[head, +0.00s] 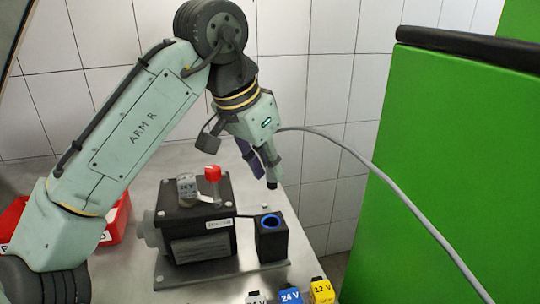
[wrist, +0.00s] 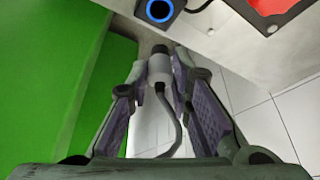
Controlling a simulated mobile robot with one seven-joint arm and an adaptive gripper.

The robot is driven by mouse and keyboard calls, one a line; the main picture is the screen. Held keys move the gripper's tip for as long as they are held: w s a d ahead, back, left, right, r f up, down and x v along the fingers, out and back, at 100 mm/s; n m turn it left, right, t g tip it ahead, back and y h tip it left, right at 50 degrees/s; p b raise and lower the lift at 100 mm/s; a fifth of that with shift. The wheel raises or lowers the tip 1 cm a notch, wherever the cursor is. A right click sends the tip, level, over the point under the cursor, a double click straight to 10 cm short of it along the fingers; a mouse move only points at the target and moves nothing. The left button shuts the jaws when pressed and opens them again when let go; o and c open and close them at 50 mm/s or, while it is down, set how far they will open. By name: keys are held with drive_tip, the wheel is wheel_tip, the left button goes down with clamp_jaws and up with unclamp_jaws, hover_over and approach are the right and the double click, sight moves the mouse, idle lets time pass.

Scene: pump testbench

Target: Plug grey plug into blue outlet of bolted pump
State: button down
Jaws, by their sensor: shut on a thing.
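The grey plug (wrist: 158,70) is between the fingertips of my gripper (wrist: 157,85), with its cable trailing back from it. In the head view my gripper (head: 262,166) points downward, and the plug's dark tip (head: 271,183) sticks out below the fingers. The blue outlet (head: 270,220) is a blue-ringed socket on a black box at the right of the pump (head: 205,225). The plug is above this outlet and apart from it. The outlet's blue ring (wrist: 159,10) also shows at the top of the wrist view, ahead of the plug.
Blue (head: 290,295) and yellow (head: 322,290) voltage-marked pieces are at the front edge. A green cabinet (head: 450,180) stands right; a red box (head: 117,220) lies left.

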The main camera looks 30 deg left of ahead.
drive_tip(key=shift+s+f+b, duration=0.1)
drive_tip(key=shift+f+b, duration=0.35)
drive_tip(key=shift+f, duration=0.15)
wheel_tip(320, 180, down, 5)
drive_tip(key=b, duration=0.4)
drive_tip(key=shift+f+b, duration=0.4)
drive_tip(key=shift+f, duration=0.4)
drive_tip(key=shift+s+p, duration=0.15)
drive_tip(key=shift+p, duration=0.2)
idle(0.4)
drive_tip(key=shift+f+b, duration=0.6)
drive_tip(key=shift+f, duration=0.4)
idle(0.5)
drive_tip(key=c, duration=1.4)
unclamp_jaws()
drive_tip(key=shift+o, duration=0.6)
